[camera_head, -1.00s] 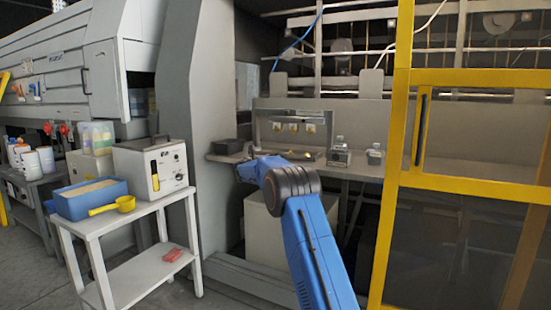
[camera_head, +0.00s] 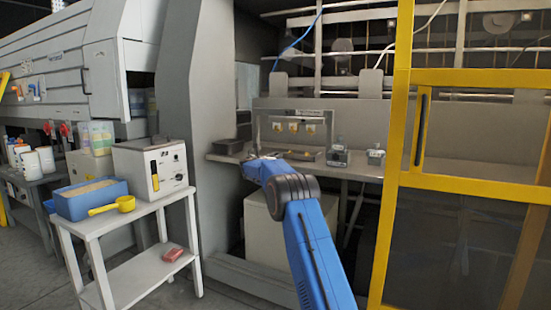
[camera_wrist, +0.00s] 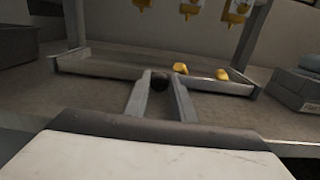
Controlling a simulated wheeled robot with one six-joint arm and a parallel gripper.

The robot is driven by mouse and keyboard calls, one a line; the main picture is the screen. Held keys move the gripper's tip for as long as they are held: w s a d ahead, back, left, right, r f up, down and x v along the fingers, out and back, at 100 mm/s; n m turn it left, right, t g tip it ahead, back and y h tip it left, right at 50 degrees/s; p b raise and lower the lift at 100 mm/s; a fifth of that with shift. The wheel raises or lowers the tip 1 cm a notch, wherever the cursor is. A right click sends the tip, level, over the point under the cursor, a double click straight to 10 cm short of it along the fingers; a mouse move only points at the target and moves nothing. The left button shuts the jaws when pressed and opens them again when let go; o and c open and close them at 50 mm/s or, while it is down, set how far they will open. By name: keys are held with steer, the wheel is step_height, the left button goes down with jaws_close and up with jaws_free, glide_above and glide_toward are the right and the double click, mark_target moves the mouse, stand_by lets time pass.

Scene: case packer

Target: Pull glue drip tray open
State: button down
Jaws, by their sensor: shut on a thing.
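The glue drip tray (camera_wrist: 105,70) is a shallow grey metal tray under the glue nozzles in the wrist view, with two yellow glue lumps (camera_wrist: 181,68) in or at its front edge. A dark round knob (camera_wrist: 159,79) is at the middle of its front wall. My gripper (camera_wrist: 160,88) has its two fingers on either side of this knob and is shut on it. In the head view my blue arm reaches to the bench by the tray, and the fingertips are hidden there.
Yellow nozzles (camera_head: 293,127) hang from a frame above the tray. A dark bin (camera_head: 228,146) is left of it; small grey boxes (camera_head: 339,157) are right. A yellow-framed door (camera_head: 400,150) stands right of my arm, and a white cart (camera_head: 140,215) stands left.

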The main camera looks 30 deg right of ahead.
steer(key=v, duration=0.8)
steer(key=shift+s+a, duration=0.25)
steer(key=shift+a, duration=0.1)
steer(key=c, duration=1.5)
jaws_free()
steer(key=shift+c, duration=0.2)
steer(key=v, duration=1.7)
steer(key=shift+a, duration=0.15)
steer(key=shift+s, duration=0.15)
